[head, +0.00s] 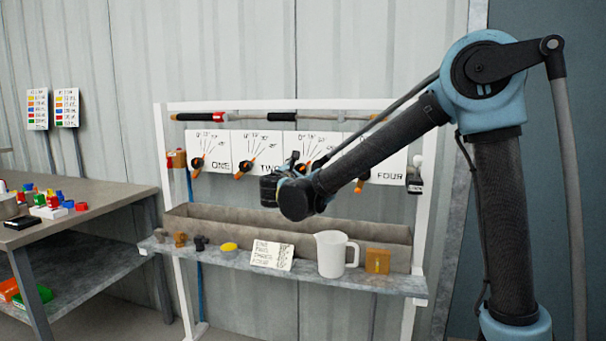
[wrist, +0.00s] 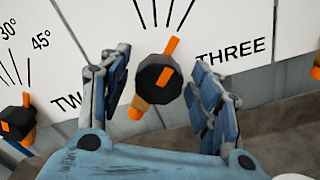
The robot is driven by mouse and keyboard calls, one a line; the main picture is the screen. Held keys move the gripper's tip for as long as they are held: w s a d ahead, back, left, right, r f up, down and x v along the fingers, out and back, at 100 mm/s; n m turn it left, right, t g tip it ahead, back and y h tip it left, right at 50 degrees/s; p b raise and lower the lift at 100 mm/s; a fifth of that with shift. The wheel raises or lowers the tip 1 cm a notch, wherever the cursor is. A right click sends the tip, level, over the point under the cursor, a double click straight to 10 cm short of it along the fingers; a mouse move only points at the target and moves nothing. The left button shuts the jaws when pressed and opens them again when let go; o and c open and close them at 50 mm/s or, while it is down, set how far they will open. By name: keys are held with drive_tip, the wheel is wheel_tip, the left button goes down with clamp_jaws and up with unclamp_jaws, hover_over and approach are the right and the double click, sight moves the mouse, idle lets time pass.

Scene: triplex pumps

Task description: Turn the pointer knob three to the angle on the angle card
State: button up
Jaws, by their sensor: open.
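Pointer knob three (wrist: 155,76) is black and round with an orange bar, on the white panel marked THREE (wrist: 232,50). In the wrist view the bar runs from lower left to upper right, its upper tip near the scale lines. My gripper (wrist: 160,64) is open, with one finger on each side of the knob; I cannot tell whether either touches it. In the head view my gripper (head: 286,181) and arm hide most of panel three. The angle card (head: 271,256) leans on the shelf, its small writing not legible.
Knob one (head: 197,164), knob two (head: 244,167) and the panel marked FOUR (head: 391,178) share the row. Below is a trough (head: 240,221). The shelf (head: 210,255) holds a white jug (head: 332,254), an orange block (head: 378,261) and small parts. A workbench (head: 85,208) stands left.

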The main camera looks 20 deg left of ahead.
drive_tip(key=shift+s, duration=0.1)
drive_tip(key=s+d, duration=0.1)
drive_tip(key=s, duration=1)
drive_tip(key=shift+s, duration=0.35)
